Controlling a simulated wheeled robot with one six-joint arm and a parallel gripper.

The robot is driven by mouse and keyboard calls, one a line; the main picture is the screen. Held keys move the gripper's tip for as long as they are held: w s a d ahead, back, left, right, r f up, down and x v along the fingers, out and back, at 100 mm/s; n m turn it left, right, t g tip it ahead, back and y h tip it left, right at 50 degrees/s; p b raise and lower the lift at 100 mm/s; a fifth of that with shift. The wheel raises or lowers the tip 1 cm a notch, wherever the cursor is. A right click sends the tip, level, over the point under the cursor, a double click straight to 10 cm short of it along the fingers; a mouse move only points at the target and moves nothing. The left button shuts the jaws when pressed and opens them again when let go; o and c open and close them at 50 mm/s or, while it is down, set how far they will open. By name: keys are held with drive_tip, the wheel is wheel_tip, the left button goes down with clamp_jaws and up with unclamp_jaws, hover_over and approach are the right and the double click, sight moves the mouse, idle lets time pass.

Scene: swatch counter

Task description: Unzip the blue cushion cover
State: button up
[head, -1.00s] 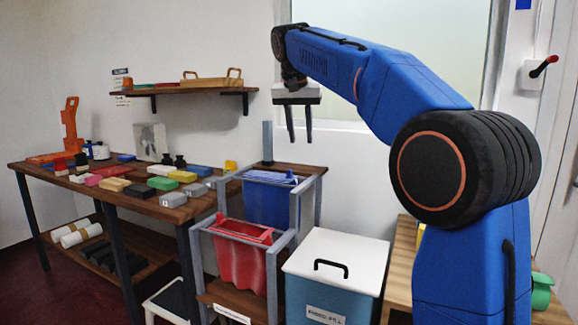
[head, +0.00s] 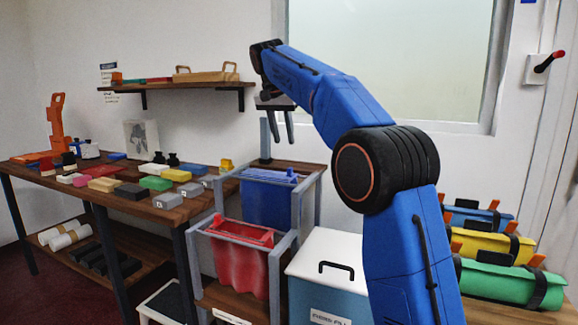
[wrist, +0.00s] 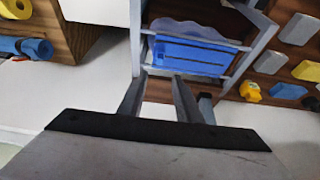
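The blue cushion cover (head: 268,203) hangs in the rear grey stand, behind a red cover. In the wrist view the blue cover (wrist: 190,55) lies just beyond the fingertips, with a paler, wavy blue edge beside its flat blue face. Its zip is too small to tell apart for sure; a small blue raised bit shows on its top in the head view. My gripper (head: 281,138) is above the blue cover, pointing down, apart from it. Its two fingers stand apart with nothing between them, as the wrist view also shows (wrist: 160,82).
The red cover (head: 240,260) hangs in the front stand (head: 283,250). A white-lidded blue bin (head: 335,245) stands to its right. A table (head: 150,212) with several coloured blocks is at left. Coloured rolls (head: 500,283) lie at right. A grey post (head: 265,138) rises behind the stand.

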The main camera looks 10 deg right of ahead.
sight(290, 168)
drive_tip(key=x, duration=1.2)
drive_tip(key=shift+d+f, duration=0.1)
drive_tip(key=shift+c, duration=0.7)
clamp_jaws()
